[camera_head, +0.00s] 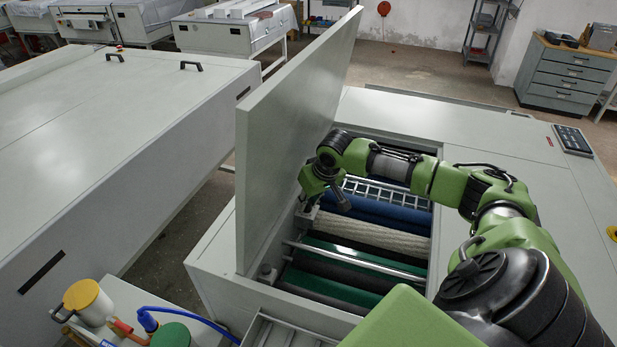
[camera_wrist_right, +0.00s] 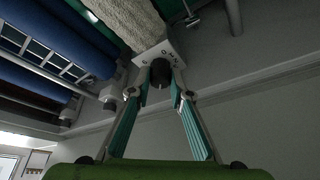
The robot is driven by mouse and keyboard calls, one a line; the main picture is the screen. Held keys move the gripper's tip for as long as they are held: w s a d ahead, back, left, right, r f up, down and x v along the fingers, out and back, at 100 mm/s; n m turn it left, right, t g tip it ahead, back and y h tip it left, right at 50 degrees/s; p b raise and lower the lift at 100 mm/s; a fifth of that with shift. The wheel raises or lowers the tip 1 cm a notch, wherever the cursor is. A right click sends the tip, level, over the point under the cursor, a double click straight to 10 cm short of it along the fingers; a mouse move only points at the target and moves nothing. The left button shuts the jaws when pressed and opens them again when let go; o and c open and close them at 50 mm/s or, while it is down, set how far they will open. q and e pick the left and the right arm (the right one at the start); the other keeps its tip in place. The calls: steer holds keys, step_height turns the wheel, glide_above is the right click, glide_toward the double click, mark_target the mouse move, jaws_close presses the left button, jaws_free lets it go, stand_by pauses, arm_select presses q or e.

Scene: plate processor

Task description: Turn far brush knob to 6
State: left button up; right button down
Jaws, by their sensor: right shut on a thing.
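The far brush knob (camera_wrist_right: 161,72) is a dark round knob on a pale plate with small marks, at the end of the cream brush roller, in the right wrist view. My right gripper (camera_wrist_right: 160,91) is shut on it, with one teal finger on either side. In the head view my right gripper (camera_head: 312,192) reaches down inside the open machine, beside the raised lid. The gripper hides the knob there, and the number it points to cannot be read. My left gripper is not in view.
The raised lid (camera_head: 285,135) stands close on the left of my right gripper. Blue rollers (camera_head: 378,208), a cream brush roller (camera_head: 372,235) and green rollers (camera_head: 340,284) lie in the opening. A near dark knob (camera_head: 267,272) sits on the left rim. A yellow-lidded pot (camera_head: 90,301) stands bottom left.

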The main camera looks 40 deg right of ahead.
steer(key=shift+w+r, duration=0.1)
steer(key=c, duration=1.8)
jaws_free()
steer(key=shift+c, duration=0.2)
steer(key=v, duration=0.8)
steer(key=shift+d, duration=0.1)
